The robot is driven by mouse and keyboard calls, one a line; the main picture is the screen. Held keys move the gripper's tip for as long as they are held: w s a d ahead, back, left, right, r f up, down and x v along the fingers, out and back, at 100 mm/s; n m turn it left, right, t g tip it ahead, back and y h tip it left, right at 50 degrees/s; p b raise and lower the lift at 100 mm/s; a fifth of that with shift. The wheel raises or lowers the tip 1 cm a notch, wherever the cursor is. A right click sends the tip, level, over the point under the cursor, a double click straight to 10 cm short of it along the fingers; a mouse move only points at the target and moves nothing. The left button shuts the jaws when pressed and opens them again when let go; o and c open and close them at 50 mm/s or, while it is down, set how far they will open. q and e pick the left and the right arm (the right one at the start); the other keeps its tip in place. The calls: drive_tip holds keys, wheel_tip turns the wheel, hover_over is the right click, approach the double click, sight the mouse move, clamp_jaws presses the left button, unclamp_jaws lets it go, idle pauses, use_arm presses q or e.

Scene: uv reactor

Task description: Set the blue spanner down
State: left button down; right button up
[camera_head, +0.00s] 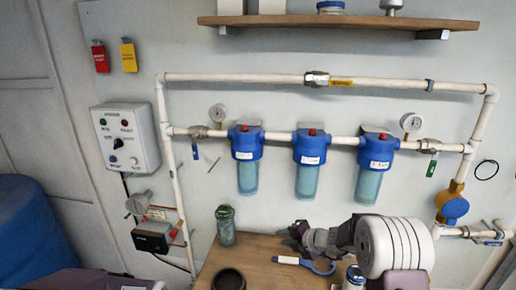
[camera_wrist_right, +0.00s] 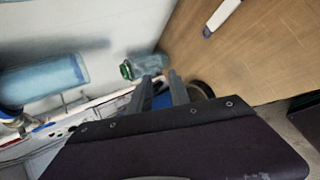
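The blue spanner (camera_head: 322,267) lies on the wooden table, with a blue loop and a pale handle pointing left. In the right wrist view a pale piece, apparently its handle (camera_wrist_right: 222,16), rests on the table at the top. My right gripper (camera_head: 293,237) is above and behind the spanner in the head view, apart from it, its fingers pointing left. In the wrist view the right gripper's fingers (camera_wrist_right: 164,92) stand apart, with a blue patch showing between them that seems to be background.
The wooden table (camera_head: 252,262) also holds a green bottle (camera_head: 225,226), a dark bowl (camera_head: 229,281) and a can (camera_head: 354,279). Behind it, three blue filter housings (camera_head: 310,150) hang on white wall pipes. A control box (camera_head: 125,137) is at left.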

drive_tip(key=s+a+r+n+g, duration=0.1)
drive_tip(key=s+a+n+g, duration=0.1)
drive_tip(key=s+n, duration=0.6)
drive_tip(key=s+a+r+n+g, duration=0.1)
drive_tip(key=s+a+n+g, duration=0.1)
drive_tip(key=s+n, duration=0.55)
drive_tip(key=s+d+f+n+g+h, duration=0.1)
drive_tip(key=s+d+n, duration=0.4)
drive_tip(key=n, duration=1)
drive_tip(key=s+d+f+n+g+h, duration=0.2)
drive_tip(key=s+d+f+n+h, duration=0.2)
drive_tip(key=s+n, duration=0.6)
drive_tip(key=d+n+h, duration=0.1)
drive_tip(key=n, duration=0.4)
drive_tip(key=shift+f+g, duration=0.15)
drive_tip(key=shift+g, duration=0.15)
